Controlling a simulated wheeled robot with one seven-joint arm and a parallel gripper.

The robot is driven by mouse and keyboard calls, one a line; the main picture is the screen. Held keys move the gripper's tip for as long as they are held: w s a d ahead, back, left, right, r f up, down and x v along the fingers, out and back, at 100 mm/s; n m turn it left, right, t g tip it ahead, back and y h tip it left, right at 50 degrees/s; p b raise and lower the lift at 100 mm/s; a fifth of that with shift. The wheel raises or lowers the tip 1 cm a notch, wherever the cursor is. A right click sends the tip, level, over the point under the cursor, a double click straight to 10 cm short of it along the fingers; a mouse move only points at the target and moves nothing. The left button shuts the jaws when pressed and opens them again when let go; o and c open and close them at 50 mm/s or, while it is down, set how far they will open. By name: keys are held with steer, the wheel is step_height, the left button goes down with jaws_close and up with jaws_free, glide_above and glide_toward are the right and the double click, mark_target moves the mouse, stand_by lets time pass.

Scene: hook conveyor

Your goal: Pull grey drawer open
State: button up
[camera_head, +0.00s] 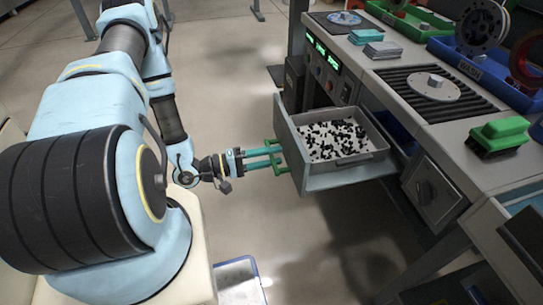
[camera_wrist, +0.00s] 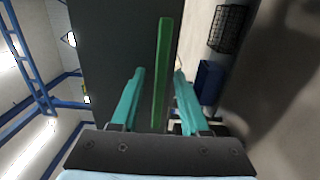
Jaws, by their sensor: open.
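The grey drawer (camera_head: 345,178) stands pulled out from the bench, with many small black and white pieces inside. Its green handle (camera_head: 283,169) is on the front panel, facing my arm. My gripper (camera_head: 272,156) is at the handle, with teal fingers reaching toward the drawer front. In the wrist view, the green handle (camera_wrist: 162,60) runs between the two fingers, with a gap on each side. My gripper (camera_wrist: 160,90) is open around it. The dark drawer front (camera_wrist: 105,60) fills the area behind the handle.
The workbench (camera_head: 385,80) stands to the right, with a green brush (camera_head: 497,136), a blue bin (camera_head: 470,68) and a round plate (camera_head: 432,86) on top. A closed drawer (camera_head: 432,190) is right of the open one.

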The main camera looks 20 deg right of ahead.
steer(key=a+b, duration=0.1)
steer(key=a, duration=0.9)
steer(key=shift+w+a+b, duration=0.3)
steer(key=shift+a, duration=0.1)
steer(key=w+a+r+m+t+y+p, duration=0.2)
steer(key=w+r+t+y, duration=0.1)
steer(key=w+y, duration=0.3)
steer(key=w+a+r+m+t+y+p, duration=0.15)
steer(key=w+y, duration=0.25)
steer(key=w, duration=0.5)
steer(key=w+a+r+t+y+p, duration=0.2)
steer(key=a+r+y, duration=0.25)
steer(key=r, duration=0.25)
steer(key=s+a+r+n+y+p, duration=0.25)
steer(key=s+a+r, duration=0.2)
steer(key=r, duration=0.55)
steer(key=s+r+g+p, duration=0.1)
steer(key=s+r+g, duration=0.3)
steer(key=s+r, duration=0.3)
steer(key=s, duration=0.3)
steer(key=shift+s+d+r+y+p, duration=0.3)
steer(key=shift+s+r+y+p, duration=0.05)
steer(key=shift+s+y+p, duration=0.05)
